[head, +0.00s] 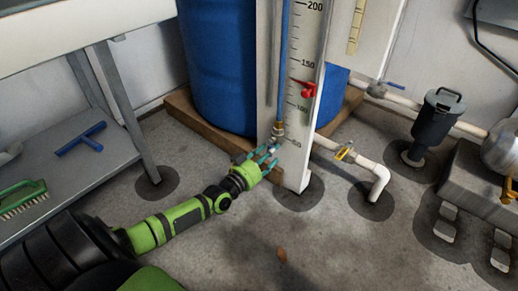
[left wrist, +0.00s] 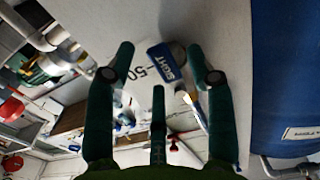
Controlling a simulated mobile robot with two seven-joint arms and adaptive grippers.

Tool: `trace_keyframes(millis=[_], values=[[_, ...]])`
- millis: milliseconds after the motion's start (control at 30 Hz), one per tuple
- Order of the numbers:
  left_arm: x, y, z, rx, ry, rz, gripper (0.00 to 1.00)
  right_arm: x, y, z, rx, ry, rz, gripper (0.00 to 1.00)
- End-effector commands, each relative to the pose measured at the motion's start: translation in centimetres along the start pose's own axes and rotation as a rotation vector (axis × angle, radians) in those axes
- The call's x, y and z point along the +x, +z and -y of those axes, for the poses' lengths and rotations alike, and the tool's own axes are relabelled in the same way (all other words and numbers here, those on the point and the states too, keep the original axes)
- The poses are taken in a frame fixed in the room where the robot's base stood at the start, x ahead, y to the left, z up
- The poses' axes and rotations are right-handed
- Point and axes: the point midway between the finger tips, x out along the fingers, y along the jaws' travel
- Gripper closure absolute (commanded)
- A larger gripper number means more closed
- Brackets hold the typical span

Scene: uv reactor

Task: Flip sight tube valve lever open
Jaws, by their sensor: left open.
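The white scale board (head: 296,150) stands upright with a blue sight tube (head: 285,60) along it. A brass valve fitting (head: 277,130) sits at the tube's lower end. My left gripper (head: 262,157) is at the foot of the board, just below the fitting, its teal fingers spread. In the left wrist view, a blue lever or tag marked "SIGHT" (left wrist: 164,62) shows between the spread fingers, near the "50" mark. I cannot tell whether a finger touches it. The valve body is partly hidden there. My right gripper is not in view.
A blue barrel (head: 215,70) on a wooden base (head: 215,128) stands behind the board. A red pointer (head: 308,90) is on the board. A white pipe (head: 370,170) with a yellow lever (head: 345,152) lies right. A grey shelf (head: 70,175) stands left. The front floor is mostly clear.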

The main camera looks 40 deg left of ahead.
Motion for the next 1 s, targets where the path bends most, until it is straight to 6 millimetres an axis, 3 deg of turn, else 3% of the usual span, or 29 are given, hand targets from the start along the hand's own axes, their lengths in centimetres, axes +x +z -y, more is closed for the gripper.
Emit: trace_keyframes(millis=[600,1000], values=[[-10.3,0.1,0.0,0.001,0.001,0.003,0.46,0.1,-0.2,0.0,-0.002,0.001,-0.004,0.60],[-11.6,0.0,0.0,-0.001,0.001,0.000,0.46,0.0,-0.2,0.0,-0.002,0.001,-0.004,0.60]])
